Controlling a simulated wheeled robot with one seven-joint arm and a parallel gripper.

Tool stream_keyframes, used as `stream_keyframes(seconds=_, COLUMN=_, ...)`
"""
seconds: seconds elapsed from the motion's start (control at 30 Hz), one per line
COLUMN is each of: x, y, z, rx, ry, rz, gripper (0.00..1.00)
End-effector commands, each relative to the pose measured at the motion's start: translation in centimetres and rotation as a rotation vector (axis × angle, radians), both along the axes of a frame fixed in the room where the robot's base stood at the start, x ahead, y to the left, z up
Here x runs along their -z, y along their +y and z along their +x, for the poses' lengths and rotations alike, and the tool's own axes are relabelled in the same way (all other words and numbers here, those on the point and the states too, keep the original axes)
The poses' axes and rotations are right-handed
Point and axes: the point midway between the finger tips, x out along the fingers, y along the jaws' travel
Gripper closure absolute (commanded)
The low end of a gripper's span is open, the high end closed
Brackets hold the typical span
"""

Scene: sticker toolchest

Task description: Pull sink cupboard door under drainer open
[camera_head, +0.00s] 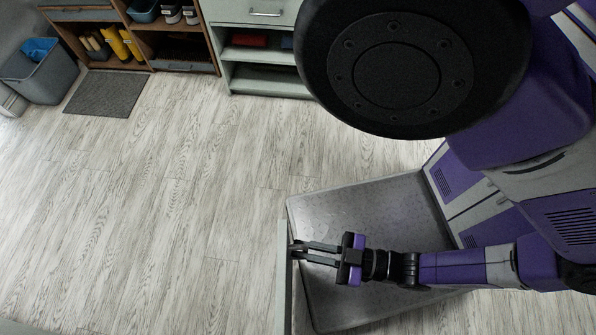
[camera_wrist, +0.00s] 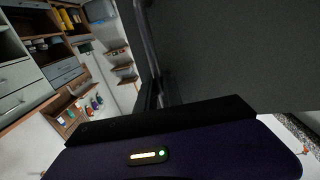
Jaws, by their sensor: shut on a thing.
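The cupboard door (camera_head: 283,285) shows in the head view as a narrow pale green edge, upright, at the lower middle. Its face is hidden from above. In the wrist view a large dark grey panel (camera_wrist: 235,50), which looks like the door, fills the upper right, with a long metal bar handle (camera_wrist: 147,38) along its left edge. My gripper (camera_head: 297,250) reaches left to the door, its fingers closed at the handle side. In the wrist view the fingertips (camera_wrist: 152,97) meet the bar's lower end. The cupboard's inside and the drainer are not visible.
My base lies right of the door, close to it. Wooden floor (camera_head: 150,210) is open to the left. At the back are a brown shelf unit (camera_head: 213,40), a pale green cabinet (camera_head: 225,70), a grey mat (camera_head: 107,93) and a grey bin (camera_head: 42,82).

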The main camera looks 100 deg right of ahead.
Motion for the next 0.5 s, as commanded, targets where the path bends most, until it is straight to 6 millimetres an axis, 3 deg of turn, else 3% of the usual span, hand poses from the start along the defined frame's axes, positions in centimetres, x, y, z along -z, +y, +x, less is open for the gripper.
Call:
stream_keyframes(seconds=0.07, x=0.03, y=-0.02, z=0.00, rx=0.000, ry=0.000, rz=0.000, gripper=1.00)
stream_keyframes(seconds=0.1, x=0.03, y=-0.02, z=0.00, rx=0.000, ry=0.001, rz=0.000, gripper=0.81)
stream_keyframes(seconds=0.17, x=0.03, y=-0.02, z=0.00, rx=-0.001, ry=0.000, rz=0.000, gripper=0.70)
stream_keyframes(seconds=0.5, x=0.04, y=0.06, z=-0.13, rx=-0.001, ry=0.001, rz=0.000, gripper=0.68)
